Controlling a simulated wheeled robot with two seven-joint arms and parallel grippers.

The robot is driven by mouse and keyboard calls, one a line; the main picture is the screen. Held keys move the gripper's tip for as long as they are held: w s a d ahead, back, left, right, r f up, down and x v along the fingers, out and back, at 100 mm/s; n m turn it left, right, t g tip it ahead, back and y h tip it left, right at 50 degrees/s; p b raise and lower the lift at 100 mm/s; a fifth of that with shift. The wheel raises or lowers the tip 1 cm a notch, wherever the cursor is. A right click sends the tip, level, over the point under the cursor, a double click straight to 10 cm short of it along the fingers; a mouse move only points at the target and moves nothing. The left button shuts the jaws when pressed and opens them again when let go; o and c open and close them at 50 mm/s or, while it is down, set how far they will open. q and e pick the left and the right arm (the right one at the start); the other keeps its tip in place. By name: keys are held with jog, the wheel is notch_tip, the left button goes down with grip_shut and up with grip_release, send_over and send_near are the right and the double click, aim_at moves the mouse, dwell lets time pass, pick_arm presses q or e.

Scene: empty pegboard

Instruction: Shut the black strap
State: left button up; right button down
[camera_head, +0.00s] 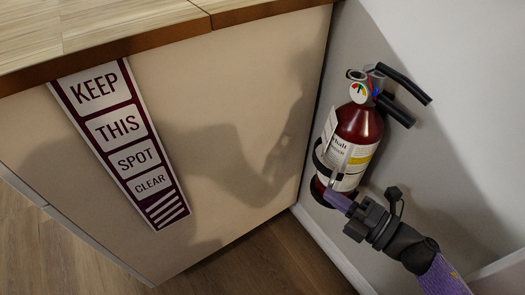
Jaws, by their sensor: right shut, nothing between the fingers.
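A red fire extinguisher (360,125) with a black handle and a gauge stands upright in the corner against the grey wall. The black strap (322,163) runs around its lower body, across the white label; part of it is hidden, and I cannot tell whether it is fastened. My right gripper (343,201) reaches in from the lower right. It is shut with nothing held, its tip close to the extinguisher's base just below the strap. I cannot tell if it touches. My left gripper is not in view.
A beige cabinet (240,75) with a wooden top (110,25) stands on the left. It bears a "Keep this spot clear" sign (118,130). The grey wall (455,100) closes off the right side. Bare wooden floor (275,262) shows below.

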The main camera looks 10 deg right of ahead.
jog(key=shift+w+d+r, duration=0.2)
jog(key=shift+d, duration=0.3)
